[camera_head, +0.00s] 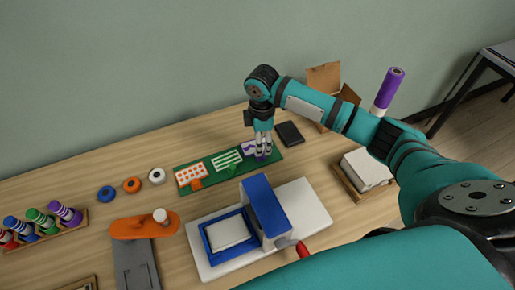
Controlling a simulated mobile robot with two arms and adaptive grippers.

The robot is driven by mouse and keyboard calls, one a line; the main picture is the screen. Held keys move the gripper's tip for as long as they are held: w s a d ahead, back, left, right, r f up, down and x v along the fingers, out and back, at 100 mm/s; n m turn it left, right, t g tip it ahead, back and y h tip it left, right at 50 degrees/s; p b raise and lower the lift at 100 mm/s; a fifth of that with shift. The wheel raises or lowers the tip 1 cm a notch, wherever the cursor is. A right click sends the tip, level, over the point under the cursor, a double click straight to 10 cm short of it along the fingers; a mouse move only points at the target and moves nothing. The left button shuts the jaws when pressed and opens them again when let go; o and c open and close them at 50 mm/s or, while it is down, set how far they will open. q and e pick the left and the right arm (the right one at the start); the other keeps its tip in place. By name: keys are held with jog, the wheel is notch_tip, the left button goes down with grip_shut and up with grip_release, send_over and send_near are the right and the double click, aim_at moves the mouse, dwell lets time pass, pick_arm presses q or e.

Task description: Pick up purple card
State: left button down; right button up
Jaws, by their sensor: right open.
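The purple card (249,148) stands at the right end of a green mat (217,181), partly hidden behind my right gripper. It has a white pattern. My right gripper (262,153) points down right at the card, with its fingers open; I cannot tell whether they touch it. My left gripper is not in view.
A white board with a blue press (265,208) stands just in front of the mat. A dark flat block (290,133) lies right of it. A tray of white sheets (367,170) is further right. Blue, orange and white rings lie left, near an orange tool (143,226).

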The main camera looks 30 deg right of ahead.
jog(key=shift+w+f+p, duration=0.1)
jog(key=shift+f+p, duration=0.35)
jog(key=shift+f, duration=2.55)
grip_shut()
